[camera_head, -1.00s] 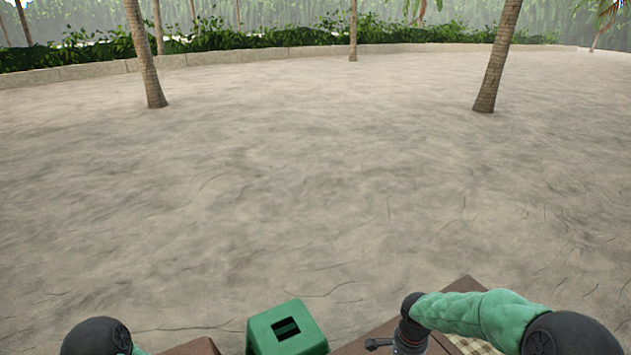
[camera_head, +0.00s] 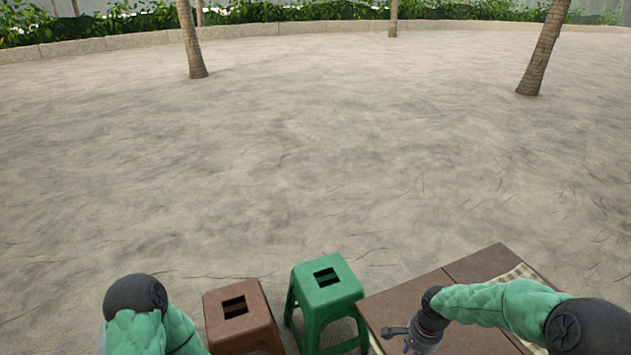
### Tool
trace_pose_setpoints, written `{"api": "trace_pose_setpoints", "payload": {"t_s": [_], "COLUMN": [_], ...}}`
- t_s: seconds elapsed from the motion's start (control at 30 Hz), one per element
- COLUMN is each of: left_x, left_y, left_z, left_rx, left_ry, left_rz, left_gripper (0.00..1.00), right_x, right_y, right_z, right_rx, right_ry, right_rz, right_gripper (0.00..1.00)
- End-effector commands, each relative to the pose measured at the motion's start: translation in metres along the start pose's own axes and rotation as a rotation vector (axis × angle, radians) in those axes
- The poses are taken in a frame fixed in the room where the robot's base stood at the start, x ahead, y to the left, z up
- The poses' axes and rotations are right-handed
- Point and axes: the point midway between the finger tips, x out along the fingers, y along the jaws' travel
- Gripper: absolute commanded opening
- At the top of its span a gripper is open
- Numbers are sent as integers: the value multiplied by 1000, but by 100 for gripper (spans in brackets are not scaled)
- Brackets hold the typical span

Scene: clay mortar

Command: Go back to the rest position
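My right arm comes in from the right in a green sleeve, and its wrist hangs over the brown table (camera_head: 378,306) at the bottom right. My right gripper (camera_head: 420,343) points down over the table and is cut off by the bottom edge. Its fingertips are hidden, so I cannot tell whether it is open or holds anything. Only the black elbow and green sleeve of my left arm show at the bottom left; my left gripper is out of view.
A brown stool (camera_head: 236,327) stands right of my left arm. A green stool (camera_head: 333,298) stands between it and the table. A patterned mat (camera_head: 519,273) lies on the table. Bare sandy ground (camera_head: 300,160) spreads beyond, with palm trunks (camera_head: 190,45) farther back.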

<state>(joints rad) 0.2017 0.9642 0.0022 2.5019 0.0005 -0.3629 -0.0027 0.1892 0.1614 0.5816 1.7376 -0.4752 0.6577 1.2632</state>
Motion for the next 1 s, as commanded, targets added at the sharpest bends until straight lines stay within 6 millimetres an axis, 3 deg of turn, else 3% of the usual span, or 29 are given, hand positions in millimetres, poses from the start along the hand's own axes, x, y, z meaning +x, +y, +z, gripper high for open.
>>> {"api": "trace_pose_setpoints", "payload": {"t_s": [0.37, 0.53, 0.8, 1.0], "left_x": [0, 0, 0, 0], "left_y": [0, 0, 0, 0], "left_z": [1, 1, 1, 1], "left_rx": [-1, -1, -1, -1], "left_ry": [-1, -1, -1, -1], "left_rz": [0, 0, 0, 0], "left_gripper": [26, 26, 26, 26], "right_x": [58, 97, 153, 173], "right_y": [-4, 3, 36, 63], "right_z": [56, 101, 174, 203], "right_rx": [-228, -388, -662, -806], "right_ry": [-110, -171, -197, -167], "right_rz": [-72, -137, -233, -252], "right_gripper": [33, 33, 33, 33]}}
